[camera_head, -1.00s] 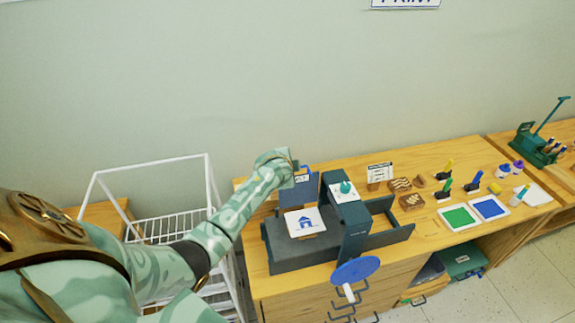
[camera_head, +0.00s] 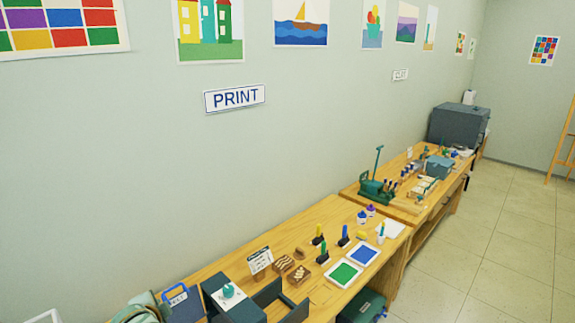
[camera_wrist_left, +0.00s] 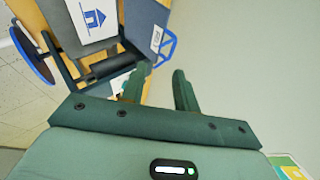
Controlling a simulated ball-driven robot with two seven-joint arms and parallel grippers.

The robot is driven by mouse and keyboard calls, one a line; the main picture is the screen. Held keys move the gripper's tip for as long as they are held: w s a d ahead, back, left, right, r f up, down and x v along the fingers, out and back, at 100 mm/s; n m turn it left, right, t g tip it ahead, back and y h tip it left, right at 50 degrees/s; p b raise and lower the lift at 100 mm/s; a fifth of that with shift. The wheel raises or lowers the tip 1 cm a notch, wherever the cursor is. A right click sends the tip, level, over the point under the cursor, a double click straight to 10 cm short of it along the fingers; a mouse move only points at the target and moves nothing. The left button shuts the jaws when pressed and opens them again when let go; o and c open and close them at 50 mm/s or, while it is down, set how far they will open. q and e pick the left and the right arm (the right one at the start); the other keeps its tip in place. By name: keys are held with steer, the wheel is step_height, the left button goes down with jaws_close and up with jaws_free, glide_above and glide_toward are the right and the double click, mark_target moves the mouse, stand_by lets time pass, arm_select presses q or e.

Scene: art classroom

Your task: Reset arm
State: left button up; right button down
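My left gripper (camera_wrist_left: 160,85) shows in the left wrist view with its two fingers apart and nothing between them. Beyond the fingers are the printing press (camera_wrist_left: 60,20), a white card with a blue house (camera_wrist_left: 93,17) on it, and a dark block with a blue handle (camera_wrist_left: 163,45). In the head view only a green-patterned part of my left arm shows at the bottom left edge, beside the blue-handled block (camera_head: 180,302) and the press (camera_head: 235,302). My left fingertips are not clear there. My right gripper is in neither view.
The wooden bench (camera_head: 320,218) runs along the wall. It holds a green ink pad (camera_head: 343,273), a blue ink pad (camera_head: 365,254), carved blocks (camera_head: 299,275) and ink bottles (camera_head: 362,218). A second bench holds a green lever tool (camera_head: 376,188). Floor at right is clear.

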arm_select(q)
steer(key=s+d+r+n+g+y, duration=0.1)
steer(key=s+d+r, duration=0.15)
steer(key=s, duration=1.05)
steer(key=s+d+r+n+g, duration=0.15)
steer(key=s+d, duration=0.25)
steer(key=s, duration=0.9)
steer(key=s+d+f+g+h+b, duration=0.15)
steer(key=f+b, duration=0.75)
steer(key=f, duration=1.3)
steer(key=s+d+f+g+h+b, duration=0.2)
steer(key=f+b, duration=0.7)
steer(key=f, duration=1.4)
steer(key=s+f+n+g+b, duration=0.1)
steer(key=s+f+n+b, duration=0.1)
steer(key=s+f+b, duration=0.4)
steer(key=s+d+f+n+g+b, duration=0.1)
steer(key=s+f+b, duration=0.5)
steer(key=s+f, duration=0.8)
step_height(320, 180, down, 7)
steer(key=shift+s+f+n+h+b, duration=0.2)
steer(key=shift+s+n+h+b, duration=0.15)
steer(key=shift+n+h, duration=0.1)
